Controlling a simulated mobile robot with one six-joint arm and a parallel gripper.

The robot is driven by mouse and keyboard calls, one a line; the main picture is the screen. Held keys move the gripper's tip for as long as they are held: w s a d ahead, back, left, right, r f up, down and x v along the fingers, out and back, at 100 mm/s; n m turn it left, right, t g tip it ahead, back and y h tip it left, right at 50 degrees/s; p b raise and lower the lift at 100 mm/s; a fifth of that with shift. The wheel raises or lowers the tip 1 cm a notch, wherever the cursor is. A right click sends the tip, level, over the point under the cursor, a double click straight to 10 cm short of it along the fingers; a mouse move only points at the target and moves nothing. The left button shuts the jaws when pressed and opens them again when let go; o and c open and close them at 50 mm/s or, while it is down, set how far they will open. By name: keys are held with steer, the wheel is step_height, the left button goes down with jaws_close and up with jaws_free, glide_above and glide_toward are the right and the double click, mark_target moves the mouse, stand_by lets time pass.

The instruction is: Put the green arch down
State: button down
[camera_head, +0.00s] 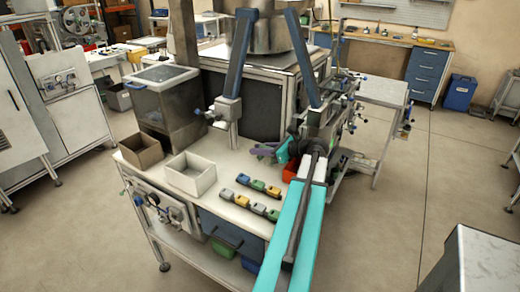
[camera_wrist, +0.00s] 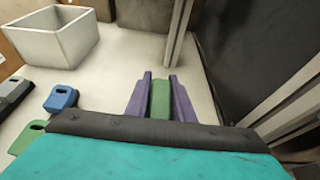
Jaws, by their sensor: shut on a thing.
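In the wrist view, the green arch (camera_wrist: 160,100) is a narrow green piece between the two purple fingers of my gripper (camera_wrist: 160,88). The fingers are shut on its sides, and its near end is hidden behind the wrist. Pale worktop shows around and beyond it; I cannot tell whether the arch touches the worktop. In the head view, my gripper (camera_head: 263,151) is small, over the back right of the white worktop (camera_head: 222,222), near the upright post. The arch cannot be made out clearly there.
A white bin (camera_head: 191,176) and a brown bin (camera_head: 140,151) stand at the left. Several coloured blocks, including a blue one (camera_head: 243,179) and a yellow one (camera_head: 241,200), lie in two rows. A red container (camera_head: 291,171) is by my arm. A post (camera_wrist: 177,35) stands just beyond the fingers.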

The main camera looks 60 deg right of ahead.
steer(key=shift+a+f, duration=0.1)
steer(key=shift+f, duration=0.5)
steer(key=c, duration=1.5)
jaws_free()
steer(key=shift+s+f, duration=0.1)
steer(key=shift+c, duration=0.2)
steer(key=shift+r, duration=0.5)
steer(key=b+v, duration=0.2)
steer(key=v, duration=1)
steer(key=shift+r, duration=0.35)
